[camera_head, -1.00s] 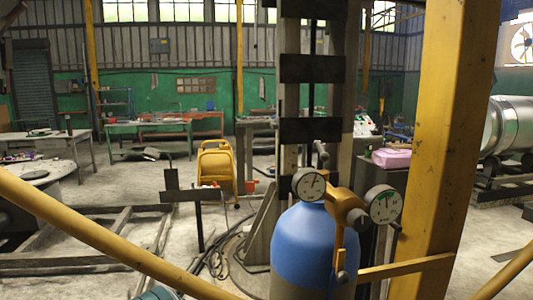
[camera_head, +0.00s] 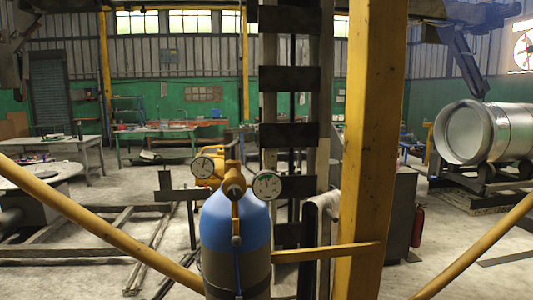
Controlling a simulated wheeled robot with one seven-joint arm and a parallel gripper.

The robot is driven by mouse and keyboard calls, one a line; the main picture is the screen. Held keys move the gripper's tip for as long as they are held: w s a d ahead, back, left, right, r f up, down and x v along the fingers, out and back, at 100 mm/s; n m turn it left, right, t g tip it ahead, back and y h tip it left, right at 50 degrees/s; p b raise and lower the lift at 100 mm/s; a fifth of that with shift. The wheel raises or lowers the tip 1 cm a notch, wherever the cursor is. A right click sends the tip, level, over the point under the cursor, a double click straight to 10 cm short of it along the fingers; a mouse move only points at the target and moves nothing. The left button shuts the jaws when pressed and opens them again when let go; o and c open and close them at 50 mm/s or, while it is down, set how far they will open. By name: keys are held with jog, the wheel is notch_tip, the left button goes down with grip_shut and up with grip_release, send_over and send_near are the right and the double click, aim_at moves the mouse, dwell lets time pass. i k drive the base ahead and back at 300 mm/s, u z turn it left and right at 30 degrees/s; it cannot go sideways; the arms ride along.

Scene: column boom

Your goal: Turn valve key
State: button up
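A blue-topped gas cylinder (camera_head: 236,225) stands upright at the lower middle of the head view, close to me. A brass-yellow regulator body (camera_head: 234,184) sits at its top, with a round gauge on the left (camera_head: 203,167) and another on the right (camera_head: 267,185). A yellowish stem with a thin hose runs down the cylinder's front. I cannot clearly make out a separate valve key; the small parts at the cylinder's top overlap the yellow things behind. My gripper is not in view.
A yellow post (camera_head: 371,150) rises just right of the cylinder, with a horizontal yellow bar (camera_head: 325,252) and sloping bars crossing low. A dark slatted column (camera_head: 290,77) stands behind. A red extinguisher (camera_head: 417,226) and a large metal drum (camera_head: 484,133) are at right. Low frames lie on the floor at left.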

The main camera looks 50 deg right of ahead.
aim_at(233, 151)
jog(key=k, duration=0.15)
jog(key=z, duration=1.95)
jog(key=i, duration=0.15)
jog(key=u, duration=0.05)
